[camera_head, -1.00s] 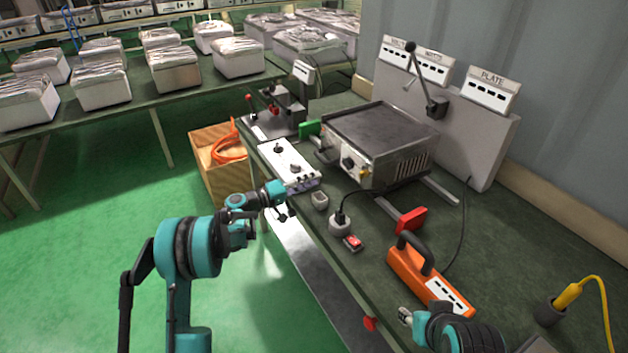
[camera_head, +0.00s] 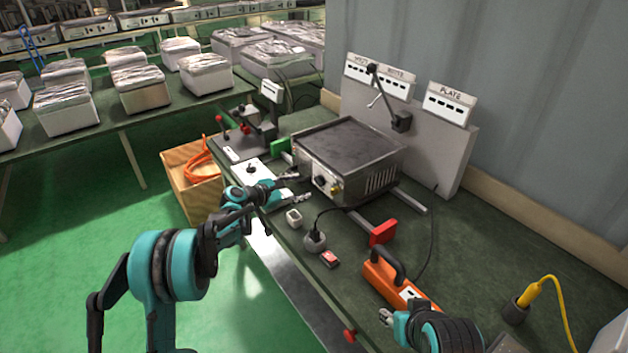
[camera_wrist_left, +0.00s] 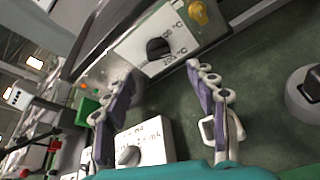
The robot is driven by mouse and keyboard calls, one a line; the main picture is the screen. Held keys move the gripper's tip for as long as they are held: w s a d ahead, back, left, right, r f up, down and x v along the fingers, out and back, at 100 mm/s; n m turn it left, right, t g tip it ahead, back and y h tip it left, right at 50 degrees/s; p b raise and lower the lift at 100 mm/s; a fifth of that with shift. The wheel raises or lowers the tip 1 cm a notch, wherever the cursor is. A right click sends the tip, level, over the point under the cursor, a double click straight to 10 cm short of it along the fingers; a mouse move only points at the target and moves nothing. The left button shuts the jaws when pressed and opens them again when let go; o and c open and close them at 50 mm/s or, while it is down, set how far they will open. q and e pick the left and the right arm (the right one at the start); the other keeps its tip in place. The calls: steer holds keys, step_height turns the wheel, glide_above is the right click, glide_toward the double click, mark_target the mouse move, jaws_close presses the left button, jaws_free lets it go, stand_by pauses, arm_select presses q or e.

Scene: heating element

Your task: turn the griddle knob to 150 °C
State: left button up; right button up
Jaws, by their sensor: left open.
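The griddle (camera_head: 348,150) is a grey metal box with a dark flat top on the bench. Its black knob (camera_head: 320,181) sits on the white front panel and also shows in the left wrist view (camera_wrist_left: 158,48), with temperature marks around it. My left gripper (camera_head: 298,186) is open, its fingers toward the panel. In the left wrist view the two purple-padded fingers (camera_wrist_left: 160,83) are spread, with the knob beyond and between them, apart from both. My right gripper (camera_head: 386,317) is at the bottom, by the orange handled unit; its jaw opening is too small to tell.
A white box with knobs (camera_head: 251,172) lies beside my left gripper. A small white cup (camera_head: 293,218), a round socket with a plug (camera_head: 315,240), a red switch (camera_head: 329,259) and an orange unit (camera_head: 388,282) stand along the bench's front.

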mark_target(316, 182)
arm_select(q)
steer(key=shift+n, duration=0.6)
steer(key=b+x, duration=0.2)
steer(key=x, duration=0.6)
steer(key=shift+r, duration=0.1)
